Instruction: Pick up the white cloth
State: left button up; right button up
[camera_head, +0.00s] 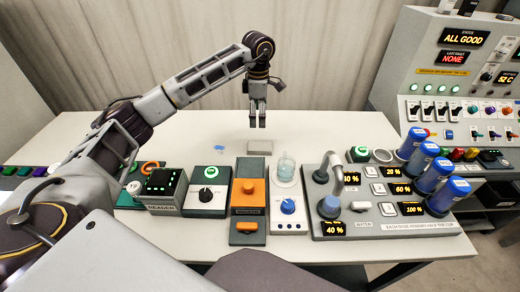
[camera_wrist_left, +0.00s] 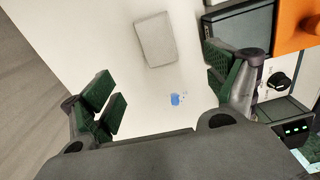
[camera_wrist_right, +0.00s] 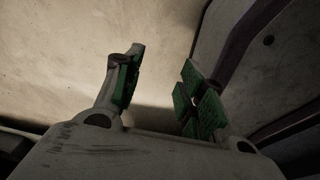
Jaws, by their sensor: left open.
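The white cloth (camera_head: 259,146) is a small, pale, folded-looking rectangle lying flat on the white table, behind the row of devices. In the left wrist view the cloth (camera_wrist_left: 155,40) lies beyond the space between the fingers, touched by neither. My left gripper (camera_head: 257,123) points down above the cloth with a gap below it. Its fingers (camera_wrist_left: 163,84) are wide apart with nothing between them. My right gripper (camera_wrist_right: 160,85) shows only in its own wrist view, with fingers apart and empty, away from the cloth.
An orange-topped device (camera_head: 247,193), a knob box (camera_head: 207,191) and a clear glass vessel (camera_head: 286,167) stand in front of the cloth. A dosing panel with blue-capped cylinders (camera_head: 417,145) is at right. Blue spots (camera_head: 219,148) lie left of the cloth. The table behind is clear.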

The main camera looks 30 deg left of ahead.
pick_arm(q)
send_over(260, 146)
jog(key=f, duration=0.8)
jog(key=shift+s+a, duration=0.1)
jog(key=shift+a, duration=0.15)
jog(key=shift+f, duration=0.6)
jog(key=shift+d+f, duration=0.1)
jog(key=shift+f, duration=0.45)
notch_tip(260, 146, down, 3)
jog(key=shift+d+f+p, duration=0.1)
jog(key=shift+f+p, duration=0.1)
jog(key=shift+p, duration=0.1)
jog(key=shift+f, duration=0.3)
pick_arm(e)
jog(key=shift+s+f, duration=0.15)
jog(key=shift+s, duration=0.9)
